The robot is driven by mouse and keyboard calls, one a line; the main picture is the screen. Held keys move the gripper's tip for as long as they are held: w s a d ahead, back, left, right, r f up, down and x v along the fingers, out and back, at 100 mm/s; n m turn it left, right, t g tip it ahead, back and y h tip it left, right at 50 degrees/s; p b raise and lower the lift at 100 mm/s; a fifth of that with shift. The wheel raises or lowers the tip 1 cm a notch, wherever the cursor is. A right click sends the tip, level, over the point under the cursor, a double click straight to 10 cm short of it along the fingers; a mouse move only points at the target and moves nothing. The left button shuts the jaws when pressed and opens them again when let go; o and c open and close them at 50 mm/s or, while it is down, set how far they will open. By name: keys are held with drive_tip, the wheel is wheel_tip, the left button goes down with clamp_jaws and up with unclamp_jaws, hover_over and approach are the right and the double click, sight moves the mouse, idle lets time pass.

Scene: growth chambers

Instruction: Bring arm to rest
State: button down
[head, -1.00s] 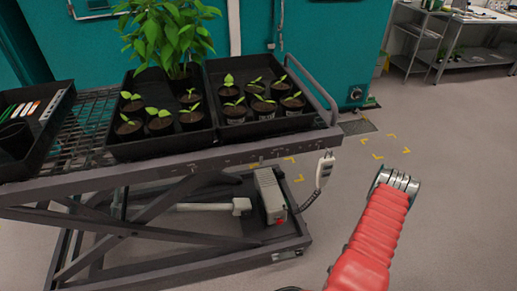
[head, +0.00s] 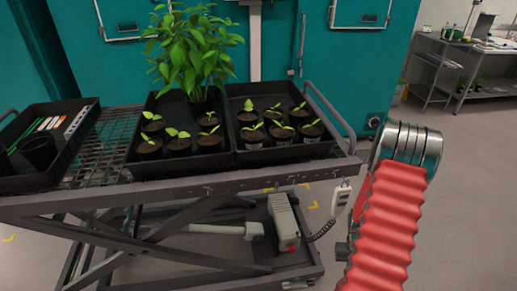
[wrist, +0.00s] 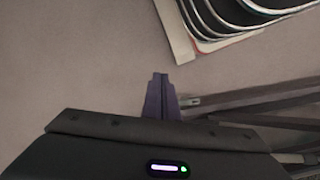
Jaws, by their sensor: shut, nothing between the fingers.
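My arm, in a red ribbed sleeve with a metal joint at its top, stands at the right of the head view, to the right of the lift trolley (head: 190,188). My gripper is outside the head view. In the wrist view my gripper (wrist: 160,78) shows as two dark narrow fingers, closed together with nothing between them. It is over bare grey floor (wrist: 90,60). Dark bars (wrist: 262,98) lie to the right of the fingers, apart from them; they look like the trolley's frame.
The trolley carries black trays (head: 290,153) with several potted seedlings and a tall leafy plant (head: 195,50). A handset (head: 341,198) hangs at its right end. Dark curved layers with a pale edge (wrist: 176,32) lie upper right in the wrist view. A metal bench (head: 470,62) stands back right.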

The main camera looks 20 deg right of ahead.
drive_tip(key=w+a+r, duration=0.2)
drive_tip(key=a+r, duration=0.2)
drive_tip(key=r, duration=0.4)
drive_tip(key=w+a+r+n+t, duration=0.1)
drive_tip(key=w+a+r, duration=0.1)
drive_tip(key=a+r, duration=0.35)
drive_tip(key=w+a+r, duration=0.1)
drive_tip(key=a+r, duration=0.2)
drive_tip(key=r, duration=0.6)
drive_tip(key=s+a+r+n+t, duration=0.3)
drive_tip(key=a+r+n+t, duration=0.2)
drive_tip(key=a+r, duration=1.6)
drive_tip(key=shift+r+t+h, duration=0.4)
drive_tip(key=shift+r+t, duration=0.35)
drive_tip(key=shift+t, duration=0.35)
drive_tip(key=shift+d, duration=0.1)
